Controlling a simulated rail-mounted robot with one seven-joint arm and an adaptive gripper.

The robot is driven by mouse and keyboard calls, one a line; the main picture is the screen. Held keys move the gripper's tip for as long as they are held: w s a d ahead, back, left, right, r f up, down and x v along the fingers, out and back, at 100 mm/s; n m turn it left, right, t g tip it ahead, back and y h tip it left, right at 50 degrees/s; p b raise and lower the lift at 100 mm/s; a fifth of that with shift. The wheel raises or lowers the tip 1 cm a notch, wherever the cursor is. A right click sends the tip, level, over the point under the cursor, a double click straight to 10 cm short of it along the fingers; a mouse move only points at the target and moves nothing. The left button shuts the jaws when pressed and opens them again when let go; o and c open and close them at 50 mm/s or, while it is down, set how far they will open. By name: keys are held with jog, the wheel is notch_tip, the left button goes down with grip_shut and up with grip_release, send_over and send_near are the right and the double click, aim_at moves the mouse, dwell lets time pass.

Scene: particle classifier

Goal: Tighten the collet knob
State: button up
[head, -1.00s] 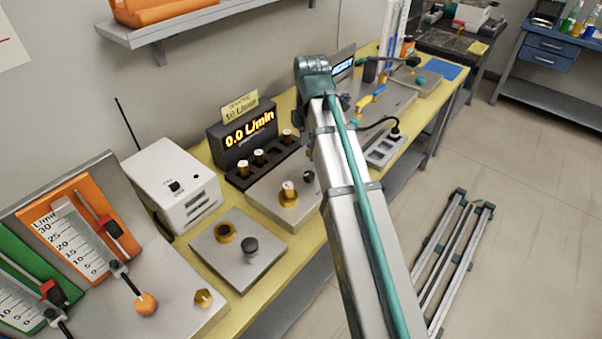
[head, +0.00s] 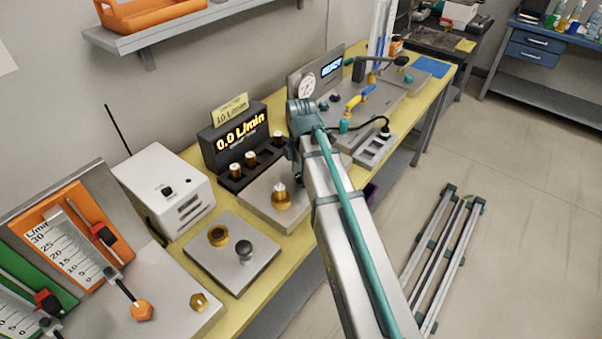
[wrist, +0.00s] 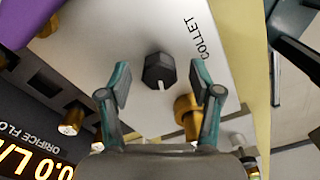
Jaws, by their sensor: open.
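The collet knob (wrist: 159,71) is a black, faceted knob with a light mark on its face, on a grey plate (wrist: 110,35) lettered COLLET. My gripper (wrist: 159,78) is open, with one teal-and-grey finger on each side of the knob in the wrist view. Gaps show between the fingers and the knob; I cannot tell the height between them. A brass fitting (wrist: 187,108) stands on the plate, partly behind the right finger. In the head view the fitting (head: 281,198) and plate (head: 258,205) show, but my arm hides the knob.
A display (head: 238,134) reads 0.0 L/min, with several brass-and-white pieces in the black rack before it. Another plate (head: 215,262) holds a brass ring (head: 219,236) and a dark knob (head: 244,250). A white box (head: 165,190) stands left. A purple thing (wrist: 25,28) borders the wrist view.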

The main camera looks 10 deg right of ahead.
jog(key=c, duration=1.1)
jog(key=shift+c, duration=0.2)
